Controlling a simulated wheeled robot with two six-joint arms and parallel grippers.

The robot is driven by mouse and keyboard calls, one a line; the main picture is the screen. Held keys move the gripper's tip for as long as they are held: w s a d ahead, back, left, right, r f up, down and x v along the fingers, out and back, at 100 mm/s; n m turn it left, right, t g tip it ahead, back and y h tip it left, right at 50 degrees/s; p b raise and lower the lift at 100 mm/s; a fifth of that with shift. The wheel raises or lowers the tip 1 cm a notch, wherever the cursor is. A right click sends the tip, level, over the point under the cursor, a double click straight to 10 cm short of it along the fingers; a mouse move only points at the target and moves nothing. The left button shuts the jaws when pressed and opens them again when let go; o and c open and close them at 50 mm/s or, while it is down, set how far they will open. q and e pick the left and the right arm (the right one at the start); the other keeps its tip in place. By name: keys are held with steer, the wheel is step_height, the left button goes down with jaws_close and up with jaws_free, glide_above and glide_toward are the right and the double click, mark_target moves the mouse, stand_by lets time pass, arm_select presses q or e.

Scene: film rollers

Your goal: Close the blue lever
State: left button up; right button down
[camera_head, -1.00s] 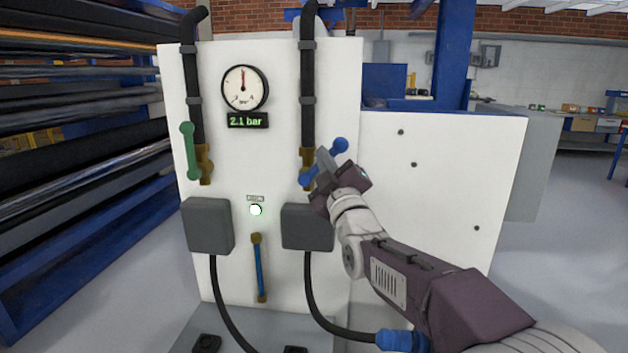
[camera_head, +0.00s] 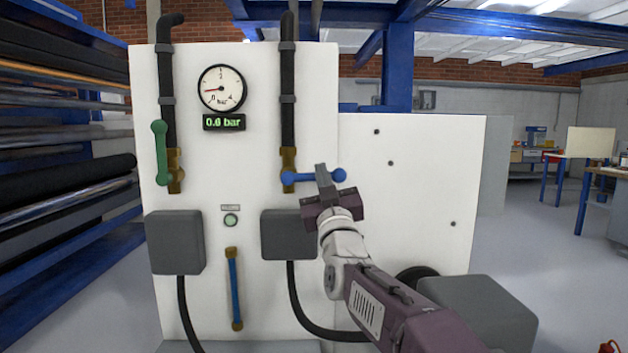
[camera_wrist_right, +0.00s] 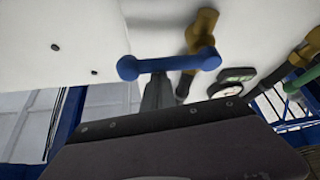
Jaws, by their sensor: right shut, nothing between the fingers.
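The blue lever (camera_head: 303,177) sits on the brass valve (camera_head: 288,160) of the right black pipe and lies about horizontal, its knob end to the right. My right gripper (camera_head: 323,172) is shut and empty, its fingertips at the lever's middle, seeming to touch it. In the right wrist view the blue lever (camera_wrist_right: 165,64) crosses just beyond the fingertips (camera_wrist_right: 157,85). My left gripper is not in view.
A green lever (camera_head: 161,152) stands upright on the left pipe's valve. The gauge (camera_head: 221,89) sits above a display (camera_head: 224,122) reading 0.6 bar. Grey boxes (camera_head: 175,241) stick out from the white panel below the valves. Racks of rolls stand at the left.

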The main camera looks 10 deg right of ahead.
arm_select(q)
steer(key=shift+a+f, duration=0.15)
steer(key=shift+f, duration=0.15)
arm_select(e)
steer(key=shift+f, duration=0.3)
